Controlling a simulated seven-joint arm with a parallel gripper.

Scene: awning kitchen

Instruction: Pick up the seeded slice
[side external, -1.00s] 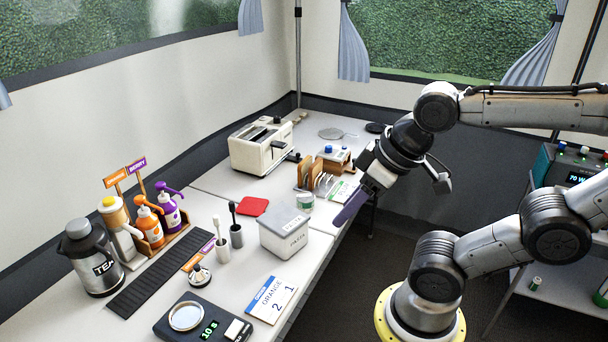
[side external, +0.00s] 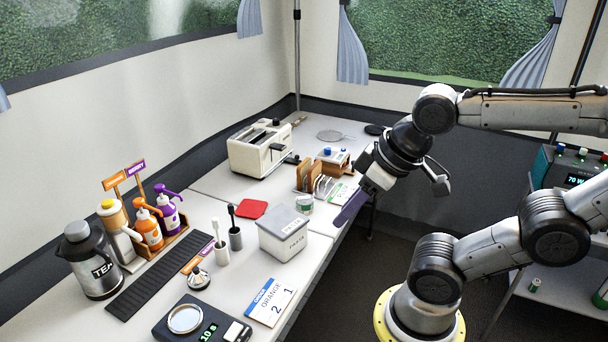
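Brown bread slices (side external: 308,175) stand upright in a rack on the table, behind and left of my gripper. They are small in this view, and I cannot tell which one is seeded. My gripper (side external: 350,209) hangs over the table's right edge, to the right of the rack and apart from it. One long dark purple finger shows, pointing down and left. A second finger is not clearly seen, so the opening between them is hidden. I see no slice at the gripper.
A cream toaster (side external: 262,148) stands behind the rack. A small wooden box with blue knobs (side external: 334,158) is beside the rack. A white lidded tub (side external: 283,234), a small round jar (side external: 304,205) and a red square (side external: 252,208) lie nearer. Bottles and a tea flask (side external: 90,262) stand at left.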

